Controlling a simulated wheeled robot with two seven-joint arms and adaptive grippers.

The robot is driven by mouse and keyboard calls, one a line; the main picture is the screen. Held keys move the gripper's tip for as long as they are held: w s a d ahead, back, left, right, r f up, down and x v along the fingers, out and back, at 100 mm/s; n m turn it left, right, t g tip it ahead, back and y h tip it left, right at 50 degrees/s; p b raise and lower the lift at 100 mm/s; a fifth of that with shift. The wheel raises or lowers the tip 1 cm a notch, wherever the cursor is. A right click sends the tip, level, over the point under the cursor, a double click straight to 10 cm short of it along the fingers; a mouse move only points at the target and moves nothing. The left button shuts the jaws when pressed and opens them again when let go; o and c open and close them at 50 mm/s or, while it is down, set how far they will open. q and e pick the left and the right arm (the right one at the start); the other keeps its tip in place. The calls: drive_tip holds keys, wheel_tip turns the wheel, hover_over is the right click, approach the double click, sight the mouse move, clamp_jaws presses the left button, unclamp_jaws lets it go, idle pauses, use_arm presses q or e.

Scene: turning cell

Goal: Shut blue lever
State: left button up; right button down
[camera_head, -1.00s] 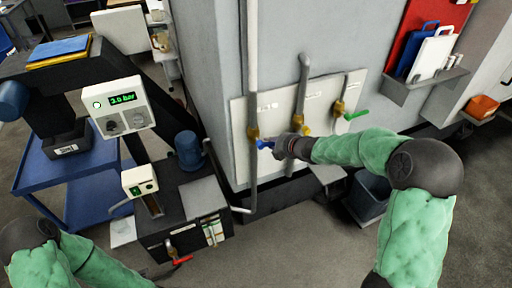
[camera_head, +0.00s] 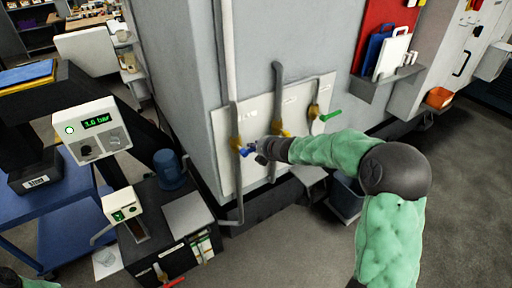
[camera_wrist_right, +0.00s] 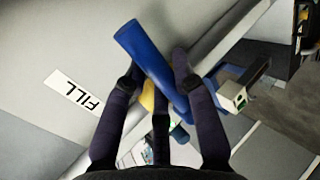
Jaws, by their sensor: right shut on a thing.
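The blue lever (camera_head: 244,151) sits on a brass valve (camera_head: 236,142) on the leftmost of several wall pipes. It points out from the valve, across the pipe rather than along it. My right gripper (camera_head: 259,148) is at the lever. In the right wrist view the blue lever (camera_wrist_right: 152,62) runs slantwise between the dark fingers of the right gripper (camera_wrist_right: 158,75), which is shut on it. A "FILL" label (camera_wrist_right: 76,92) lies beside the lever. Part of the brass valve is hidden behind the fingers. Only a scrap of my left arm shows at lower left; its gripper is out of view.
A pump unit with a lit gauge (camera_head: 92,135) and a red lever (camera_head: 172,282) is at left. A bin (camera_head: 346,199) stands below the panel. Floor in front is open.

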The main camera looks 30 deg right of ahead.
drive_tip(key=c, duration=1)
unclamp_jaws()
drive_tip(key=v, duration=1.2)
drive_tip(key=s+a+f+m+g+y, duration=0.25)
drive_tip(key=a+f+m, duration=0.5)
drive_tip(key=f, duration=0.65)
drive_tip(key=s+a+f+m+g+y, duration=0.1)
drive_tip(key=a+f+m+g+y, duration=0.2)
drive_tip(key=a+f, duration=0.9)
drive_tip(key=s+a+f+m+g, duration=0.1)
drive_tip(key=s+a+f+m, duration=0.2)
drive_tip(key=s+f, duration=0.2)
drive_tip(key=s+a+f+m+g+h, duration=0.1)
drive_tip(key=s+a+f+m+g, duration=0.1)
drive_tip(key=s+f, duration=0.4)
drive_tip(key=s+a+f+m+g, duration=0.2)
drive_tip(key=s+a+f+m, duration=0.2)
drive_tip(key=s, duration=0.3)
drive_tip(key=shift+s+a+f+m+h, duration=0.1)
drive_tip(key=shift+s+f+m+h, duration=0.1)
drive_tip(key=shift+f+m, duration=0.2)
drive_tip(key=shift+s+f+m+h, duration=0.15)
drive_tip(key=shift+f+m, duration=0.1)
drive_tip(key=shift+f, duration=0.2)
